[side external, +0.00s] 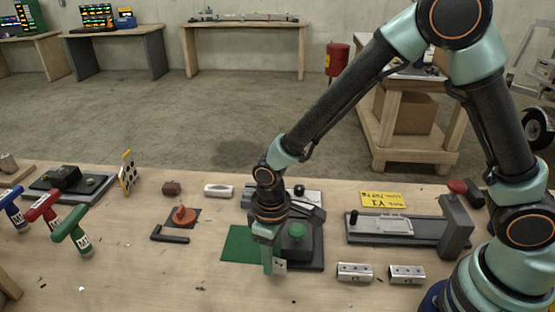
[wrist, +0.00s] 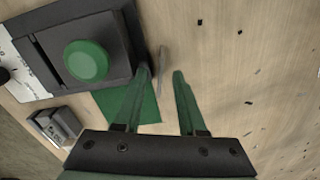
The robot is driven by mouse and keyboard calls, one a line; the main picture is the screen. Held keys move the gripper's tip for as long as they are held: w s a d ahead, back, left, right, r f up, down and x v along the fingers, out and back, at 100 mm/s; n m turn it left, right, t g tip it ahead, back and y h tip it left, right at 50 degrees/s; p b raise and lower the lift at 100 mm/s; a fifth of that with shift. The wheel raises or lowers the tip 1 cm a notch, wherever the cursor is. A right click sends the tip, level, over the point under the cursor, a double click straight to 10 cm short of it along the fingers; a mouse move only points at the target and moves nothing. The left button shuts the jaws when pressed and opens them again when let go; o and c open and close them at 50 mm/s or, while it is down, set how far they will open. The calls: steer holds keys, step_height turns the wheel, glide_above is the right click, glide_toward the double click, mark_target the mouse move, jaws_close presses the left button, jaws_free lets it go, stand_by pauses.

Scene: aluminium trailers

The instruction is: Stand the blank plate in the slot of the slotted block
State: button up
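My gripper (side external: 268,268) points down at the near edge of the green mat. In the wrist view its two fingers (wrist: 162,75) are apart. A thin, light grey piece (wrist: 162,68), perhaps the blank plate seen nearly edge-on, shows between the fingertips, with a gap visible on the right. A small grey face (side external: 280,266) shows just right of the fingers in the side view, partly hidden. I cannot surely tell which object is the slotted block. A dark fixture (side external: 308,252) with a green knob (wrist: 85,60) stands beside the gripper.
The green mat (side external: 237,245) lies left of the dark fixture. Two aluminium blocks with holes (side external: 355,271) (side external: 406,273) lie to the right. A grey slide fixture (side external: 395,228) is behind them. The near table is mostly clear.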

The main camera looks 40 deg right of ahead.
steer(key=shift+f, duration=0.45)
jaws_close()
steer(key=shift+r, duration=0.15)
step_height(320, 180, up, 19)
steer(key=d+f+m, duration=0.3)
steer(key=d+m, duration=0.3)
steer(key=d, duration=1.2)
steer(key=w+a+f+n, duration=0.4)
steer(key=w+a+n, duration=0.2)
steer(key=n, duration=0.3)
steer(key=shift+a+f, duration=0.25)
steer(key=shift+f, duration=0.05)
